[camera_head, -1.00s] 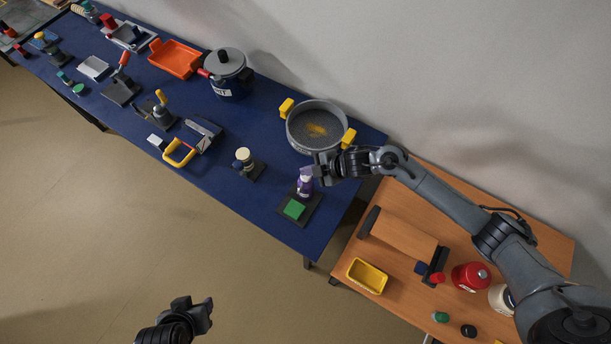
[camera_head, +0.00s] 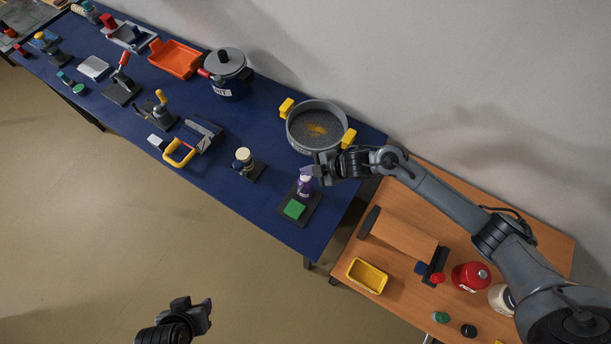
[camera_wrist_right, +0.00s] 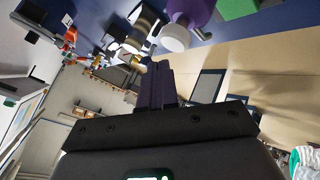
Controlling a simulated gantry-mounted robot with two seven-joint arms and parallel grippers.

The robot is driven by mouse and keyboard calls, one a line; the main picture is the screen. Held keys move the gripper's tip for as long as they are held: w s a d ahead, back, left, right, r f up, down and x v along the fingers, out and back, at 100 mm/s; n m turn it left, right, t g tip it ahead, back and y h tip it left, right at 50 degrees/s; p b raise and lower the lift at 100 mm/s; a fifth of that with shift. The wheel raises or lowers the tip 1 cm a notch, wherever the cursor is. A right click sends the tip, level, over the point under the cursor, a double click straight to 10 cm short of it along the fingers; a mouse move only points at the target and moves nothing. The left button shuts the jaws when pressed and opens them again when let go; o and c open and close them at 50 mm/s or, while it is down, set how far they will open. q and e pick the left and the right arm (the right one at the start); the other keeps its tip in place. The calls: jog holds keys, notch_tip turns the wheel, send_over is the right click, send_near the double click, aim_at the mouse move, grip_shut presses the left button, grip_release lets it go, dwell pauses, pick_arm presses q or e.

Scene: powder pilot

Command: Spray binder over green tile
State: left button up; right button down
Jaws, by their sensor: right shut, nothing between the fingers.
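The purple spray bottle (camera_head: 305,184) stands on a dark base (camera_head: 314,213) near the right end of the blue table. The green tile (camera_head: 294,209) lies on the same base, just in front of the bottle. My right gripper (camera_head: 322,170) is shut and empty, close beside the bottle's top; I cannot tell whether it touches. In the right wrist view the shut fingers (camera_wrist_right: 157,80) show below the purple bottle (camera_wrist_right: 192,12) with its whitish end, and part of the green tile (camera_wrist_right: 237,8) is cut off at the top. My left gripper (camera_head: 205,312) is over the floor, away from the tables; its jaws are unclear.
A grey sieve pan (camera_head: 316,128) with yellow handles stands behind the bottle. A cream-topped item (camera_head: 244,158) on a dark base stands to the left. The orange-brown table (camera_head: 403,236) on the right holds a yellow tray (camera_head: 367,276) and a red container (camera_head: 470,277).

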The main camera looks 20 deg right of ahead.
jog(key=shift+f, duration=0.2)
jog(key=shift+f, duration=0.25)
jog(key=shift+f+b, duration=0.1)
jog(key=shift+b, duration=0.2)
dwell(0.4)
jog(key=shift+f+b, duration=0.4)
jog(key=shift+f, duration=0.2)
dwell(0.4)
jog(key=shift+r, duration=0.15)
jog(key=shift+r+p, duration=0.4)
jog(key=shift+p, duration=0.1)
jog(key=shift+r+p, duration=0.55)
jog(key=shift+r, duration=0.05)
